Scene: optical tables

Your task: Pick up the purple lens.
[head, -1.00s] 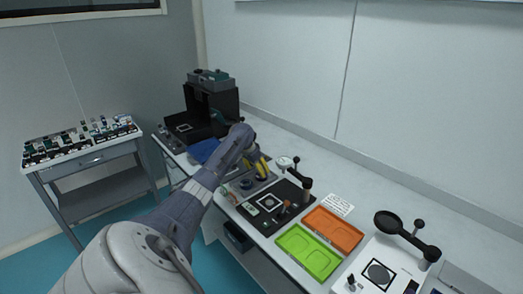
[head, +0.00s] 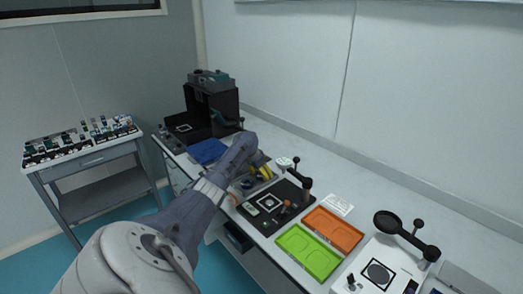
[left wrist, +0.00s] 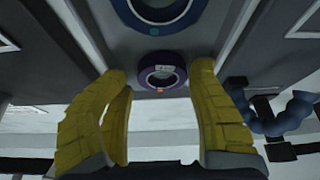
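The purple lens (left wrist: 148,82) is a dark purple ring with a small label on its rim. In the left wrist view it lies on a grey surface, beyond and between my fingertips. My left gripper (head: 264,173) has yellow fingers. In the left wrist view the gripper (left wrist: 160,80) is open, one finger to each side of the lens, with gaps on both sides; I cannot tell whether the tips are level with it. I cannot make out the purple lens in the head view. My right gripper is not in view.
A larger blue-rimmed ring (left wrist: 128,12) lies just beyond the lens. A black board with a stand (head: 287,211), a green tray (head: 306,251) and an orange tray (head: 333,229) are to the right. A blue pad (head: 207,151) and a black instrument (head: 224,100) are to the left.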

